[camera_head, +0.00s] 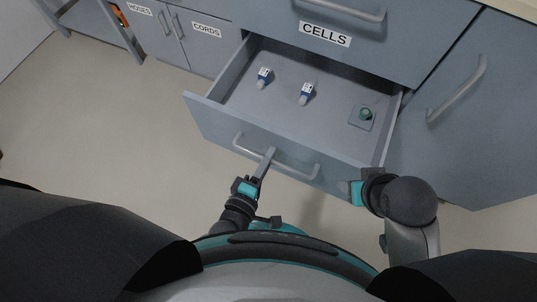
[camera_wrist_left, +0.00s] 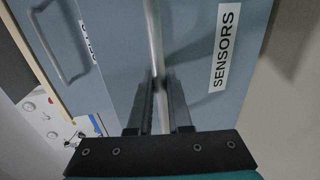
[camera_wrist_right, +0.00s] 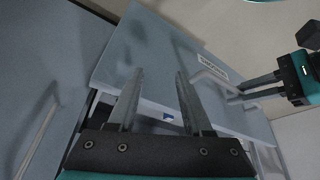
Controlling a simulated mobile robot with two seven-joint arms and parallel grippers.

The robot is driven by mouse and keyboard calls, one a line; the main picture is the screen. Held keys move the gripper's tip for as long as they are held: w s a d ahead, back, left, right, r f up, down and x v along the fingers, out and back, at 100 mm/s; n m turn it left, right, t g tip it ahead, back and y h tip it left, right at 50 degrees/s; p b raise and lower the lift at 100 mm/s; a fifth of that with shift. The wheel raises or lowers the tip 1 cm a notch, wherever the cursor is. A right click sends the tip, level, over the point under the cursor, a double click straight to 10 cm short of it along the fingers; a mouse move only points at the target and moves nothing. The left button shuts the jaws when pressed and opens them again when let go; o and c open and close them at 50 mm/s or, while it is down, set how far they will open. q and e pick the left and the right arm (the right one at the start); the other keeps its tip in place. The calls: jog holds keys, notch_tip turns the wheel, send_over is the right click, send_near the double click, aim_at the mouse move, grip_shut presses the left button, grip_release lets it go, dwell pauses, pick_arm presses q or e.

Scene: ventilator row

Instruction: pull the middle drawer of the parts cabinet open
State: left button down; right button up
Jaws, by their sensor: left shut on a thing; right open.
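The drawer (camera_head: 225,125) below the CELLS front stands pulled out, its inside open to view. Its grey bar handle (camera_head: 305,172) runs across the front. My left gripper (camera_head: 267,158) is shut on this handle. In the left wrist view, the handle (camera_wrist_left: 153,35) passes between the fingers, beside a SENSORS label (camera_wrist_left: 224,48). My right gripper (camera_wrist_right: 154,88) is open and empty near the drawer's right end. The drawer front (camera_wrist_right: 160,55) is beyond its fingers. In the head view its fingers are mostly hidden by my wrist.
Two small blue-and-white parts (camera_head: 306,92) and a green knob on a plate (camera_head: 363,116) lie in the drawer. The CELLS drawer (camera_head: 400,40) above is closed. A door with a handle (camera_head: 457,90) is at right. Labelled cabinets (camera_head: 200,50) stand at left. Floor (camera_head: 110,130) is clear at left.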

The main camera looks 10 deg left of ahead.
pick_arm(q)
jog(key=shift+s+a, duration=0.1)
jog(key=shift+s, duration=0.35)
pick_arm(e)
jog(key=shift+s+a, duration=0.15)
jog(key=shift+s, duration=0.25)
jog(key=shift+f, duration=0.1)
pick_arm(q)
jog(key=c, duration=0.8)
grip_release()
jog(key=shift+c, duration=0.2)
